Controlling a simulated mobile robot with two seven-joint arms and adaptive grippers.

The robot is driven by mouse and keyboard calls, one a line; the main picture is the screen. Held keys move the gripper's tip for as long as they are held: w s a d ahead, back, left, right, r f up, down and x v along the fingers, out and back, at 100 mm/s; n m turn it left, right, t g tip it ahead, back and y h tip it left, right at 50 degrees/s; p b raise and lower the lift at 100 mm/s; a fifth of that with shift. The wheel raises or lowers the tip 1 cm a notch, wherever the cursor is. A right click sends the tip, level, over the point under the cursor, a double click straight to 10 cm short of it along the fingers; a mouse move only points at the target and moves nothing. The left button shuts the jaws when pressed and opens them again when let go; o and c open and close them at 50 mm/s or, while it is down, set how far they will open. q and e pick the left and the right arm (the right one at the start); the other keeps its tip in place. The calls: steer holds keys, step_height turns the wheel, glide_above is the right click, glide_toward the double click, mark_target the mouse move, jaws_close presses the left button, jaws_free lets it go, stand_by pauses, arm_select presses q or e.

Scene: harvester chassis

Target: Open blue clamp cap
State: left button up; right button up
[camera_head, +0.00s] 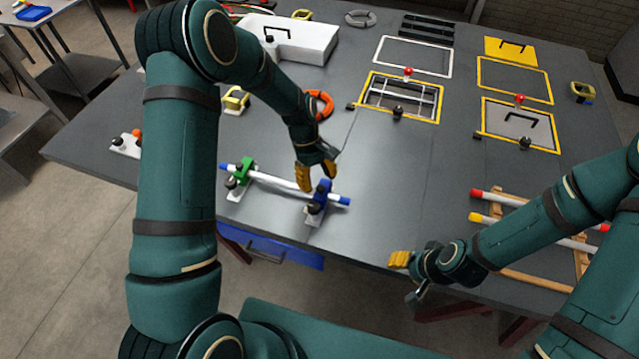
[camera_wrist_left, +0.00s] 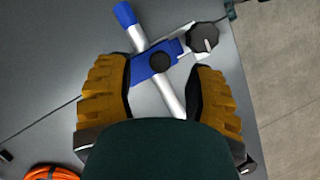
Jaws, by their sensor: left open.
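The blue clamp (camera_head: 318,198) stands near the table's front edge, around the right part of a white rod (camera_head: 275,182) with blue ends. My left gripper (camera_head: 316,178) is open just above the blue clamp. In the left wrist view the blue clamp cap (camera_wrist_left: 153,66) lies across the rod, with a black knob on its top and a larger black knob (camera_wrist_left: 203,38) beside it. The yellow fingers of my left gripper (camera_wrist_left: 160,105) stand apart on either side, with nothing held. My right gripper (camera_head: 405,276) is over the front edge; its jaw state is unclear.
A green clamp (camera_head: 243,172) holds the rod's left part. An orange ring (camera_head: 320,105) lies behind my left gripper. A wooden rack (camera_head: 510,275) with colour-tipped rods is at right. The table's middle (camera_head: 390,170) is clear.

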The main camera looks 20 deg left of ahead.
mark_target(322, 190)
arm_select(q)
steer(key=shift+x, duration=1.15)
jaws_close()
